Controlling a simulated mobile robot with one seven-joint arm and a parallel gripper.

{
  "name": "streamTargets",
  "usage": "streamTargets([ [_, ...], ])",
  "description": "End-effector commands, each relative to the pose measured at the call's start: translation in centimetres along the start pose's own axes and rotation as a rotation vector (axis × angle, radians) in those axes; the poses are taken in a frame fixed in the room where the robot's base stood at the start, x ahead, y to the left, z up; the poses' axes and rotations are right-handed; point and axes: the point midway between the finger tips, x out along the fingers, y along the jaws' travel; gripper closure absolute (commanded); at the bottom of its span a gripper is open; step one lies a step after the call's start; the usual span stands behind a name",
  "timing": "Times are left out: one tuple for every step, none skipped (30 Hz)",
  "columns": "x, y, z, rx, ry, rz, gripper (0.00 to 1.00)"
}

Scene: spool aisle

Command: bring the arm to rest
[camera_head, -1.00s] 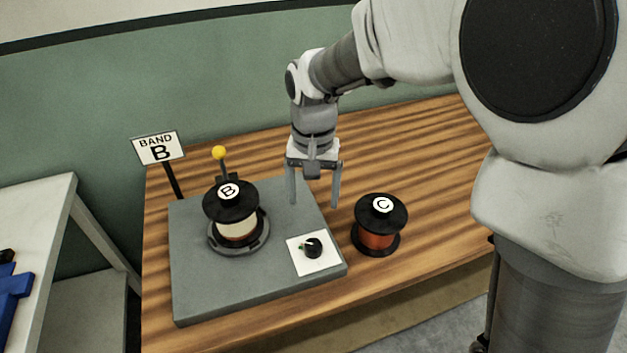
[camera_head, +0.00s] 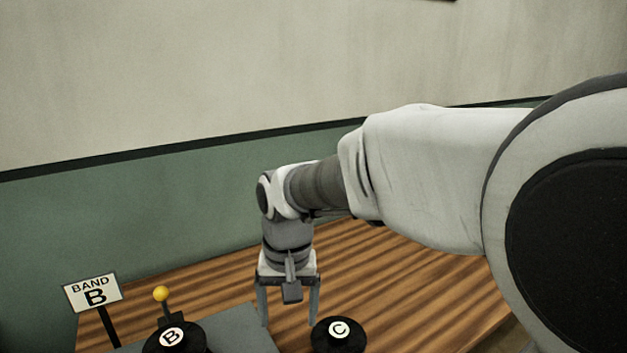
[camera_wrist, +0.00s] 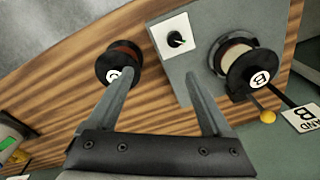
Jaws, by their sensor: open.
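My gripper (camera_head: 289,318) is open and empty, pointing down above the wooden table (camera_head: 420,275) between the two spools. In the wrist view its two fingers (camera_wrist: 162,97) are spread apart with nothing between them. The spool marked B (camera_head: 188,342) is at the lower left of the head view; the wrist view shows its pale winding (camera_wrist: 232,52) on the grey base plate. The spool marked C (camera_head: 340,332) is to the right of the gripper and stands on bare wood. In the wrist view it shows a reddish-brown winding (camera_wrist: 128,52).
A BAND B sign (camera_head: 93,293) and a lever with a yellow knob (camera_head: 161,293) stand at the left. A black dial on a white panel (camera_wrist: 163,45) sits on the grey plate (camera_wrist: 196,14).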

Motion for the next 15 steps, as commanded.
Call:
streamTargets([
  [-1.4,1.7,0.5,0.012,0.031,-0.01,0.16],
  [-2.0,2.7,0.8,0.015,0.048,-0.015,0.16],
  [-2.8,3.9,1.3,0.018,0.068,-0.019,0.16],
  [-3.3,4.8,1.7,0.021,0.083,-0.022,0.16],
  [-3.8,5.6,2.2,0.022,0.099,-0.024,0.16],
  [-4.5,6.7,2.8,0.026,0.121,-0.026,0.16],
  [-4.9,7.5,3.3,0.029,0.138,-0.027,0.16],
  [-5.3,8.3,3.8,0.031,0.155,-0.028,0.16],
  [-5.8,9.3,4.5,0.035,0.176,-0.027,0.16],
  [-6.1,10.1,5.1,0.036,0.193,-0.026,0.16],
  [-6.4,10.8,5.7,0.039,0.209,-0.025,0.16],
  [-6.8,11.7,6.5,0.041,0.231,-0.022,0.16],
  [-7.0,12.4,7.1,0.044,0.248,-0.019,0.16],
  [-7.2,13.0,7.8,0.046,0.265,-0.016,0.16],
  [-7.5,13.8,8.6,0.049,0.287,-0.01,0.16],
])
